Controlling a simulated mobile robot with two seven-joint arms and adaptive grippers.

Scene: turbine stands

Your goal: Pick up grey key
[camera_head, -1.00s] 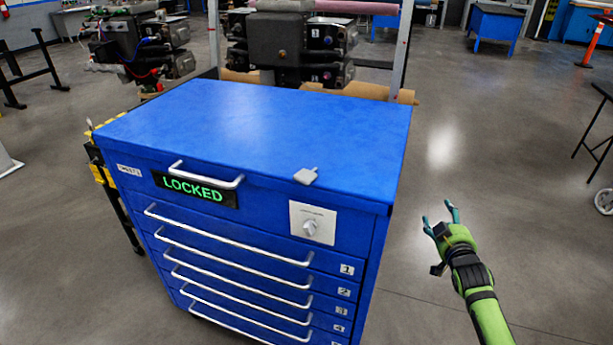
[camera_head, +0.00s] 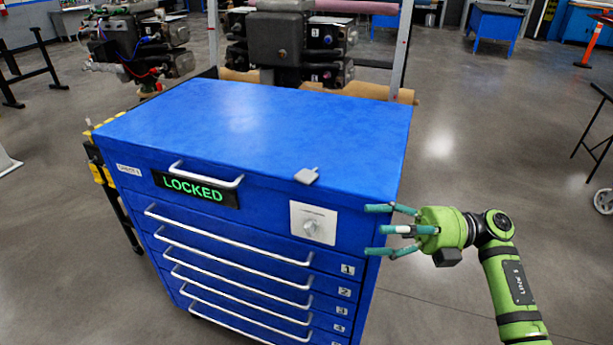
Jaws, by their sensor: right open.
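The grey key (camera_head: 307,176) lies flat on the front edge of the blue tool chest's top (camera_head: 262,125), right of the chest's upper handle. My right gripper (camera_head: 378,231) is open and empty. Its teal fingers point left, in front of the chest's right front corner in the picture, lower and to the right of the key. The gripper is apart from the key. My left gripper is not in view.
The chest front has a green "LOCKED" display (camera_head: 194,189), a white plate with a knob (camera_head: 313,223) and several drawers with long handles. Machinery on a stand (camera_head: 290,45) is behind the chest.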

